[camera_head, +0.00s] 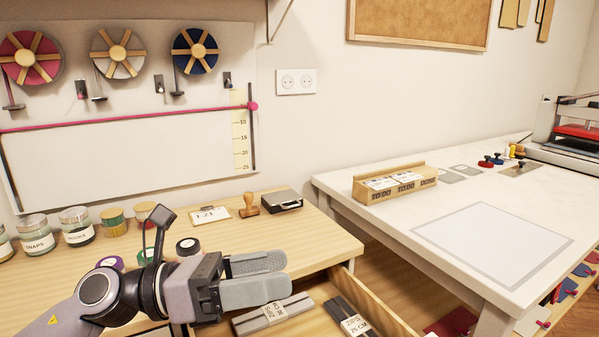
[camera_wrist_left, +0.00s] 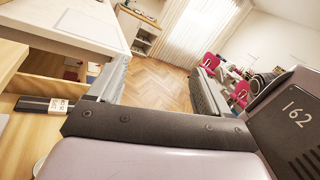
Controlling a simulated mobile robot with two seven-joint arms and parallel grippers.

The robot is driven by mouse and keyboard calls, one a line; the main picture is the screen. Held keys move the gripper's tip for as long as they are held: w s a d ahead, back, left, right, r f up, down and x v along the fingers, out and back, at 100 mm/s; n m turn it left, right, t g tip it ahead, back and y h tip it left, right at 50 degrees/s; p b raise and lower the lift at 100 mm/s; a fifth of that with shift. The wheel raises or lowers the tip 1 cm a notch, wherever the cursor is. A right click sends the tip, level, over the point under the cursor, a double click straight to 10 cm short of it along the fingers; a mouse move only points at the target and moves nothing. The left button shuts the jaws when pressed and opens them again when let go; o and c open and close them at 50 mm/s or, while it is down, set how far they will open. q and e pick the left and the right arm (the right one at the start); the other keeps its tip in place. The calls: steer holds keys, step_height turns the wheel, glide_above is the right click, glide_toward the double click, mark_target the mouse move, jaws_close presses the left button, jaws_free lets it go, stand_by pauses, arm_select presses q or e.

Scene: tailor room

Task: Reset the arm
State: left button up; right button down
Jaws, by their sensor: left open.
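My left gripper (camera_head: 258,279) reaches in from the lower left in the head view. Its two grey fingers point right, apart from each other, with nothing between them. It is above the open drawer and the front edge of the wooden table (camera_head: 320,240). In the left wrist view, the fingers (camera_wrist_left: 160,88) stand apart at left and right with the room floor visible between them. My right gripper is in neither view.
The open drawer (camera_head: 375,312) holds zip packs (camera_head: 350,318) below the gripper. Jars (camera_head: 76,225), a stamp (camera_head: 249,205) and an ink pad (camera_head: 282,201) stand on the wooden table. A white table (camera_head: 440,200) at right has a mostly clear top.

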arm_select(q)
steer(key=w+a+n+t+y, duration=0.2)
steer(key=n+t, duration=0.5)
steer(key=n, duration=0.3)
steer(key=w+a+n+t+y, duration=0.1)
steer(key=w+a+n+t, duration=0.15)
steer(key=n+t, duration=0.55)
steer(key=s+a+f+n+y, duration=0.1)
steer(key=a+f+n+y, duration=1)
steer(key=n, duration=0.7)
steer(key=s+a+f+n+g+y, duration=0.2)
steer(key=s+f+n+g+y, duration=0.45)
steer(key=f, duration=0.65)
steer(key=s+a+f+n+g+h, duration=0.15)
steer(key=s+f+g, duration=0.25)
steer(key=s, duration=0.4)
steer(key=s+f+n+g, duration=0.3)
steer(key=s+f+g, duration=0.1)
steer(key=s, duration=0.5)
steer(key=w+d+f+m+t+h+p, duration=0.1)
steer(key=w+d+t+h+p, duration=0.1)
steer(key=w+t+p, duration=0.4)
steer(key=shift+w+d+f+t+p, duration=0.15)
steer(key=shift+w+d+t+p, duration=0.15)
steer(key=shift+d+t+p, duration=0.35)
steer(key=shift+a, duration=0.1)
